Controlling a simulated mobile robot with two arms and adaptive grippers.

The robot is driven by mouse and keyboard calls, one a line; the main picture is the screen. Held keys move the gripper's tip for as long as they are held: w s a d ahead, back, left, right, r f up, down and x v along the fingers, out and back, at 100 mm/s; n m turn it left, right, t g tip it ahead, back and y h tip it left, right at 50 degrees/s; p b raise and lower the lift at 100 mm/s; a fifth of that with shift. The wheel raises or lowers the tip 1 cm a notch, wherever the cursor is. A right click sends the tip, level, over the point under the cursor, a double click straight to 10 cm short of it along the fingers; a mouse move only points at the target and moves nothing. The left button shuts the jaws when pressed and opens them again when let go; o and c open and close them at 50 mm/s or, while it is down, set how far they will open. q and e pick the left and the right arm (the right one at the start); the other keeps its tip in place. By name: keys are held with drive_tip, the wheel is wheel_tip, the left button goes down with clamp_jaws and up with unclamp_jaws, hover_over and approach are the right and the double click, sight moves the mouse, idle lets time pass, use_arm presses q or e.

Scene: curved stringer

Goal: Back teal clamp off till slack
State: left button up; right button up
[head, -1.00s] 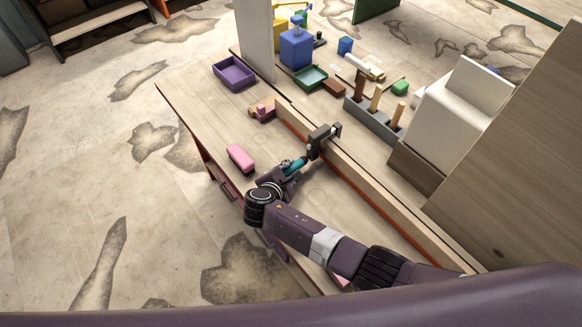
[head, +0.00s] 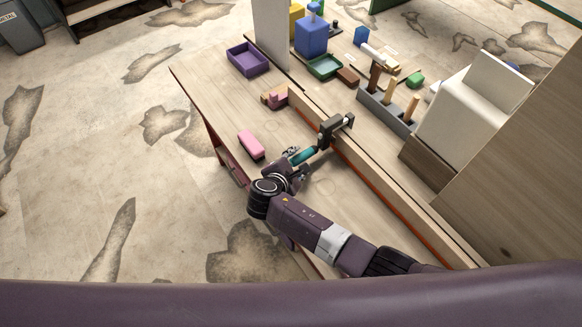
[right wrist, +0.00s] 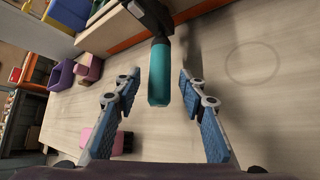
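The clamp (head: 331,127) has a dark body and sits on the long wooden strip on the bench. Its teal handle (head: 304,156) points down and left towards my right gripper (head: 290,167). In the right wrist view the teal handle (right wrist: 159,74) hangs down from the dark clamp body (right wrist: 150,15). My right gripper (right wrist: 158,82) is open, with one blue-padded finger on each side of the handle and a visible gap on both sides. The handle's free end lies between the fingers. My left gripper is not in view.
A pink block (head: 251,145) lies on the bench left of the gripper. A purple tray (head: 248,60) stands farther back. The grey tool holder (head: 385,112) and white box (head: 470,105) stand beyond the strip.

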drive_tip(key=v, duration=0.9)
drive_tip(key=shift+s+r, duration=0.25)
drive_tip(key=shift+r, duration=0.05)
drive_tip(key=shift+a, duration=0.1)
